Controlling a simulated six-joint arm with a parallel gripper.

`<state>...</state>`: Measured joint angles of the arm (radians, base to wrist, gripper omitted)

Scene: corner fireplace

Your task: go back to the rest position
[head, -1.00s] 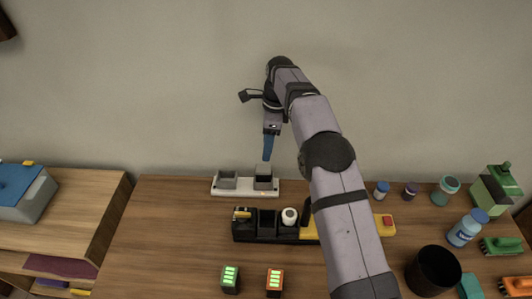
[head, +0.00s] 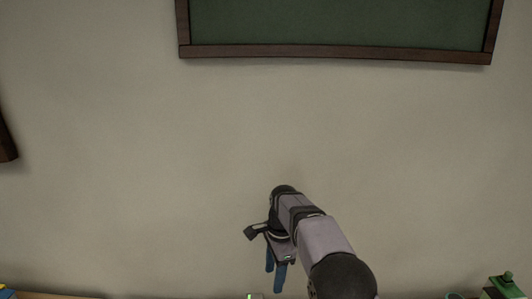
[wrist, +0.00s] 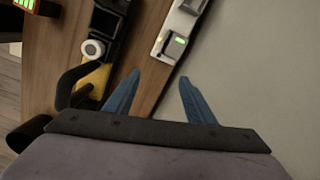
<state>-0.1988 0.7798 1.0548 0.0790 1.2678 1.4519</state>
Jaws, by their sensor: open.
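My gripper (head: 275,281) shows low in the head view in front of the bare wall, its two blue fingers pointing down. The gripper also shows in the wrist view (wrist: 154,88), with its fingers spread apart and nothing between them. Below it in the wrist view is the wooden table (wrist: 150,92), with a white two-slot holder (wrist: 184,22) near the wall side. A green-lit block sits in one slot of that holder.
A black and yellow tray (wrist: 108,22) with a white round piece (wrist: 93,49) lies beside the holder. A green-lit block (wrist: 25,5) shows at the upper left. The wall (head: 120,170) and a framed green board (head: 340,22) are behind. Most of the table is out of the head view.

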